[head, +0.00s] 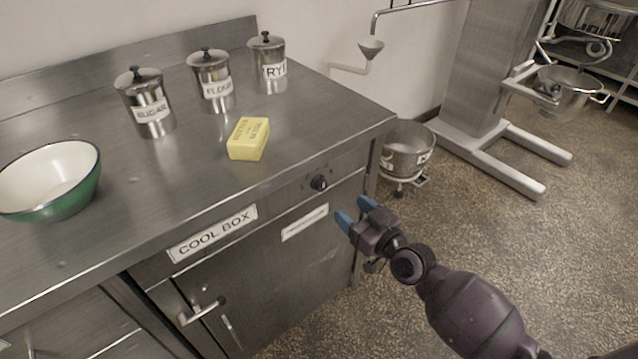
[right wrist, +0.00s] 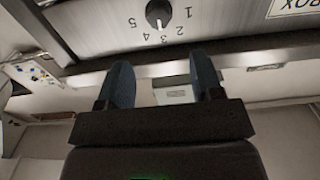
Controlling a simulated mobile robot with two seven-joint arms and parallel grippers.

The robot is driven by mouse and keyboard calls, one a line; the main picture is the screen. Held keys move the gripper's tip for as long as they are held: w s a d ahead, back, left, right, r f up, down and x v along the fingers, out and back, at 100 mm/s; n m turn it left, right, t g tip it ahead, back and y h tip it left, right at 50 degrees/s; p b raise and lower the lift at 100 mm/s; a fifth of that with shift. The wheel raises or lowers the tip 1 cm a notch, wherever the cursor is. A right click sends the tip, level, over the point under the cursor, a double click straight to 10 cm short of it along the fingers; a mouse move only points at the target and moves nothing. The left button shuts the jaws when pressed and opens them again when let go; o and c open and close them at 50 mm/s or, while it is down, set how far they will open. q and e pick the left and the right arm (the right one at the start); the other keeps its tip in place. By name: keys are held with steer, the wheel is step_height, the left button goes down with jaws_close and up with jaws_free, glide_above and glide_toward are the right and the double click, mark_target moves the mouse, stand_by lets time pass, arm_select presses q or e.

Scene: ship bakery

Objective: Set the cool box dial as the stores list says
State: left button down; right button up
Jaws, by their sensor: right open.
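The cool box dial (head: 318,183) is a small black knob on the steel front panel below the worktop edge, right of the COOL BOX label (head: 213,233). In the right wrist view the dial (right wrist: 158,12) appears upside down at the top edge, partly cut off, with numerals including 1, 3, 4 and 5 around it. My left gripper is not in view. No readable stores list shows.
On the worktop (head: 200,165) are a yellow butter block (head: 248,139), a green bowl (head: 60,205) and three labelled canisters. The cool box door has a handle (head: 202,311) and a white strip label (head: 305,222). A steel pot (head: 408,150) stands beyond the worktop's right end.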

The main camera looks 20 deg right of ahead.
mark_target(324, 186)
steer(key=x, duration=0.9)
steer(key=shift+f+b, duration=0.25)
steer(key=shift+b, duration=0.15)
steer(key=shift+w+a, duration=0.2)
steer(key=shift+w, duration=0.35)
steer(key=c, duration=0.7)
steer(key=shift+m, duration=0.3)
steer(key=m, duration=0.3)
steer(key=shift+d, duration=0.1)
steer(key=shift+m, duration=2)
